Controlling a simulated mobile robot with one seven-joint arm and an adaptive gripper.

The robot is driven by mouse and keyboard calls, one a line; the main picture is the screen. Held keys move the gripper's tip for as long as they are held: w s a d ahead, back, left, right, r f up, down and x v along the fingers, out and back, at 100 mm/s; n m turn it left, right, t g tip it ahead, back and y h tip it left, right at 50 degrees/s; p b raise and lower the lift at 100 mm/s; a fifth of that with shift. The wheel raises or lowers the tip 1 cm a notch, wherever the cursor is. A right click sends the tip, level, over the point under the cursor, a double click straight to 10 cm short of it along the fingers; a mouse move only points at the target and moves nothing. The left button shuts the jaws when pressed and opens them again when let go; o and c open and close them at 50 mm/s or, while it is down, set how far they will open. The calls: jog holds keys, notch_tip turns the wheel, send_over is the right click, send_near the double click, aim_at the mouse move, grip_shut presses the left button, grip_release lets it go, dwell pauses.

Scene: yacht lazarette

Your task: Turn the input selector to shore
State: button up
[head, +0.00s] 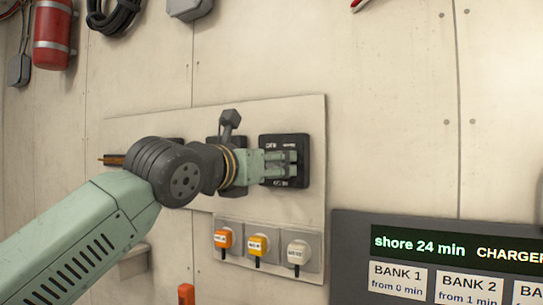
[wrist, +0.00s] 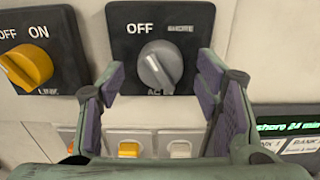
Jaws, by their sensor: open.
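The input selector is a grey round knob (wrist: 160,67) on a black panel (wrist: 122,22), marked OFF at upper left, a dim label like SHORE at upper right, and AC below. A pale line on the knob slants between upper left and lower right; I cannot tell which end is the pointer. My gripper (wrist: 161,74) is open, with one finger on each side of the knob and visible gaps to it. In the head view my gripper (head: 291,164) is in front of the black selector panel (head: 301,144) and hides the knob.
An orange knob (wrist: 28,66) marked OFF, ON and LINK is on a panel close to the left. Below are orange (head: 222,238), yellow (head: 257,244) and white (head: 297,252) plugs. A charger display (head: 420,245) reading "shore 24 min" stands at lower right.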

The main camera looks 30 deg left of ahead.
jog(key=shift+w, duration=0.55)
jog(key=c, duration=1.2)
jog(key=shift+o, duration=0.2)
